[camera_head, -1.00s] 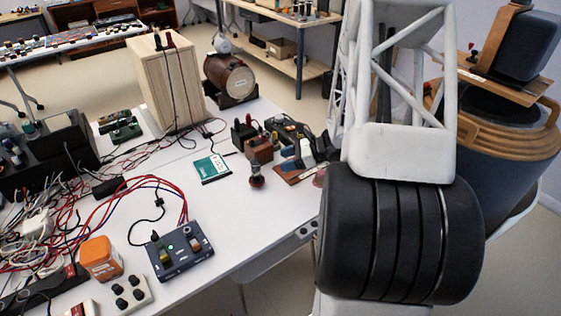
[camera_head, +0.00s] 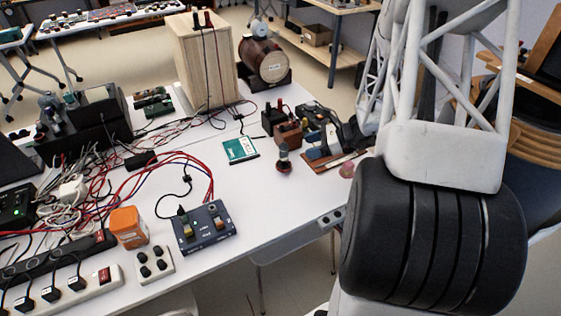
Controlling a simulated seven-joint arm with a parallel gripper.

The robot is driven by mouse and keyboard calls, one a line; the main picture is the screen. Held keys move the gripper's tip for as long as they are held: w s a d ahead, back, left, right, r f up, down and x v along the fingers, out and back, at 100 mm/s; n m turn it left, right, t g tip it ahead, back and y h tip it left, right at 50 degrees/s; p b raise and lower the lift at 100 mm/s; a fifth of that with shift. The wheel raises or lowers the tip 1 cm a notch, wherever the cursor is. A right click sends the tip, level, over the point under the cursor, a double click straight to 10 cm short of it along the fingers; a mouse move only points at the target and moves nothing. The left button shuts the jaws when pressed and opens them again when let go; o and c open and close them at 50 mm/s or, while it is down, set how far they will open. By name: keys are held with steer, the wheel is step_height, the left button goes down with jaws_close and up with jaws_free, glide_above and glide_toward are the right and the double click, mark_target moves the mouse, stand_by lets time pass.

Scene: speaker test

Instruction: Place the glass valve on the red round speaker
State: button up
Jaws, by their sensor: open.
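A small upright piece with a dark red base and a rounded top (camera_head: 284,160) stands on the white table; it may be the glass valve, but it is too small to be sure. A reddish-brown round drum with a pale front face (camera_head: 264,60) lies on a dark stand at the table's far end; it looks like the red round speaker. A bluish rounded object (camera_head: 260,28) shows at its top. My white lattice arm fills the right side. I cannot make out my gripper; the arm may hide it.
A tall wooden box (camera_head: 205,62) stands left of the drum. Dark blocks and a wooden-based device (camera_head: 325,160) crowd the right edge. Tangled cables, an orange box (camera_head: 128,227) and a blue switch box (camera_head: 205,228) lie nearer. Bare table (camera_head: 262,205) lies right of the blue box.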

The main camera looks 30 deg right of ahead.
steer(key=s+a+r+n+g+h, duration=0.1)
steer(key=s+a+r+n+g, duration=0.25)
steer(key=a+r+n, duration=0.65)
steer(key=s+a+r+n+h, duration=0.5)
steer(key=s+a+r+n, duration=0.2)
steer(key=s+a, duration=0.2)
steer(key=s+a+r+n+h, duration=0.5)
steer(key=s+a+r, duration=0.3)
steer(key=s, duration=0.4)
steer(key=shift+s+a+n+g, duration=0.2)
steer(key=shift+a+n+g, duration=0.2)
steer(key=shift+n, duration=0.5)
